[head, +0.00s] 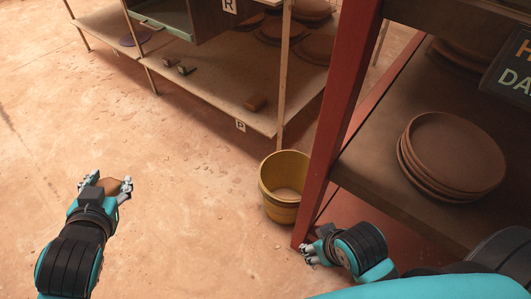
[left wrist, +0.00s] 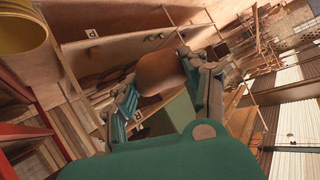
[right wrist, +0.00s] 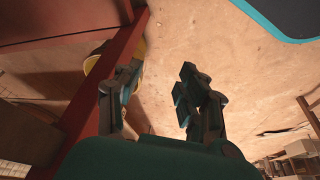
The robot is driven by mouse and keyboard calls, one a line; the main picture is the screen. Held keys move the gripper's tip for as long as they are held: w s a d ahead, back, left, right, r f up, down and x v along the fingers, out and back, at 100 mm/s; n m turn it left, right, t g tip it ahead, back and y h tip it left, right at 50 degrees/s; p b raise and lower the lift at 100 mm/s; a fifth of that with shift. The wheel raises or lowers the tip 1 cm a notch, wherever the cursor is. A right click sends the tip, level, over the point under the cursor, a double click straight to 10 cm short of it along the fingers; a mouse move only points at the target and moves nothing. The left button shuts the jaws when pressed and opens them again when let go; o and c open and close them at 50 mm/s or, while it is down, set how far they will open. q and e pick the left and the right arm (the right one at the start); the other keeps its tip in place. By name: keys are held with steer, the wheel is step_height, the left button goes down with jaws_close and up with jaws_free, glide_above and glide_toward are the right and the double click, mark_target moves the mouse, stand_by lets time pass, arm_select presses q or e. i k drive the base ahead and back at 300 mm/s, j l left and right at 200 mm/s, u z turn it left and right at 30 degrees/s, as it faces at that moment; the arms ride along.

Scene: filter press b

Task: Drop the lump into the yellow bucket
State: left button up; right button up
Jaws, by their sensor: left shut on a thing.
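The brown clay lump (head: 108,187) is between the fingers of my left gripper (head: 108,181), at the left of the head view above the floor. In the left wrist view the lump (left wrist: 160,72) sits between both fingertips, and the gripper is shut on it. The yellow bucket (head: 283,207) stands upright on the floor right of centre, well to the right of my left gripper. The bucket also shows at the top left of the left wrist view (left wrist: 20,33). My right gripper (head: 308,253) is open and empty, low near the red post; its spread fingers show in the right wrist view (right wrist: 158,75).
A red post (head: 338,110) of a shelf rises right beside the bucket. The shelf (head: 375,165) holds a stack of brown plates (head: 452,150). A low table (head: 215,85) with plates and small blocks stands behind. The floor (head: 150,130) between left gripper and bucket is clear.

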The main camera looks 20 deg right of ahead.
mark_target(291, 195)
steer(key=i+j+z, duration=0.2)
steer(key=z, duration=0.3)
steer(key=i+j+z, duration=0.1)
steer(key=j+z, duration=0.25)
steer(key=z, duration=0.15)
steer(key=i+j+z, duration=0.1)
steer(key=j+z, duration=0.4)
steer(key=l, duration=0.15)
